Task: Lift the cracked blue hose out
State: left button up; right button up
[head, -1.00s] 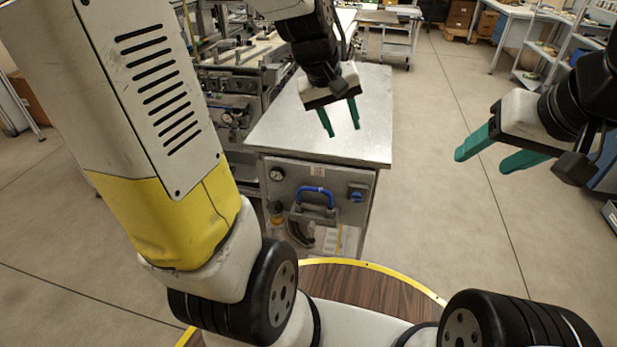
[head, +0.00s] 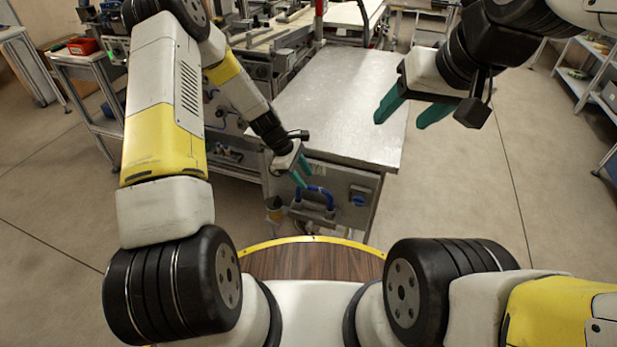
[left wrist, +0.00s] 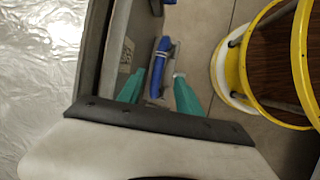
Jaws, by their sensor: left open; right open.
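The blue hose (head: 318,191) is a short curved loop on the front panel of the metal cabinet (head: 345,203), below its top edge. Cracks on it are too small to tell. My left gripper (head: 303,176) is open just above and to the left of the hose in the head view. In the left wrist view the hose (left wrist: 160,68) shows between and beyond the two teal fingers (left wrist: 158,88), with clear space on both sides. My right gripper (head: 405,112) is open and empty above the right side of the cabinet top, away from the hose.
The bare metal cabinet top (head: 335,105) is clear. A yellow and dark container (head: 274,207) is at the left of the panel. My round base with its yellow rim lies in front.

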aim_at(313, 188)
pick_arm(q)
jog(key=x, duration=0.7)
jog(key=shift+w, duration=0.15)
grip_shut()
dwell(1.2)
